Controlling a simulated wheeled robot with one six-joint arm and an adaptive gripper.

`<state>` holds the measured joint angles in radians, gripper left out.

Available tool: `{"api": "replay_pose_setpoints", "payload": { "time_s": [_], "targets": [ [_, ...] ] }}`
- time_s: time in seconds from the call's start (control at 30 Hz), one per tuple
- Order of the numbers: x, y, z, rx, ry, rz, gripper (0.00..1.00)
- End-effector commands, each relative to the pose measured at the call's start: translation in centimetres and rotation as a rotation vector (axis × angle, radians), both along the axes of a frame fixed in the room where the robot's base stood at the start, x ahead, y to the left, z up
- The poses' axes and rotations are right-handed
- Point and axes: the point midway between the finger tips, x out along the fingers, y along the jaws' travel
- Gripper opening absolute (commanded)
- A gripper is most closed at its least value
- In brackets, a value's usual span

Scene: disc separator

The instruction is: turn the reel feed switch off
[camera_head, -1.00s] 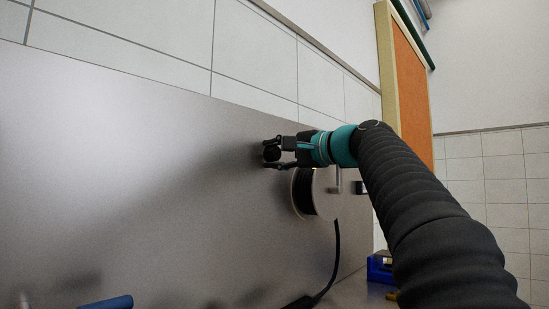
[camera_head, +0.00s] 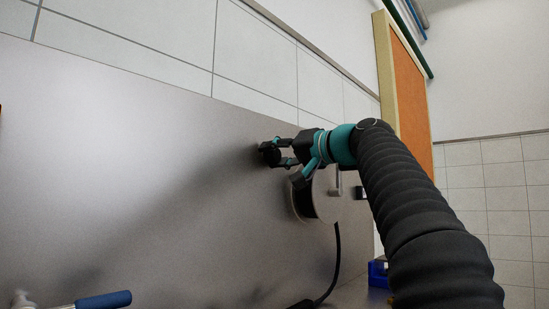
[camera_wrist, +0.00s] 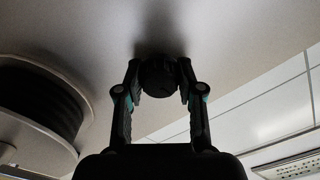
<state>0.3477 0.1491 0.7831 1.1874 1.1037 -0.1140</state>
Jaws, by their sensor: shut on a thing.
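The reel feed switch is a dark round knob (camera_wrist: 158,77) on the grey metal panel (camera_head: 120,150). In the wrist view it sits between my two fingertips, and in the head view the knob (camera_head: 270,154) is partly covered by the fingers. My gripper (camera_head: 274,153) is shut on it, with one finger on each side; it also shows in the wrist view (camera_wrist: 158,78). Markings on the knob and its exact setting cannot be made out.
A cable reel (camera_head: 305,197) is mounted on the panel just below my gripper; it shows at left in the wrist view (camera_wrist: 45,95). A black cable (camera_head: 335,265) hangs from it. A blue-handled valve (camera_head: 103,300) is at the lower left, and a blue object (camera_head: 378,273) at the lower right.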

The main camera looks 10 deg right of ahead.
Motion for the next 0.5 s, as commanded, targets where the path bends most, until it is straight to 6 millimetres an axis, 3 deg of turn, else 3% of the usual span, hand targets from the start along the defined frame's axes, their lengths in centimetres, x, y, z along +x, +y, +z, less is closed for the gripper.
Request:
{"api": "replay_pose_setpoints", "payload": {
  "time_s": [0.5],
  "targets": [
    [0.03,0.02,-0.07,-0.057,-0.039,0.001,0.03]
  ]
}}
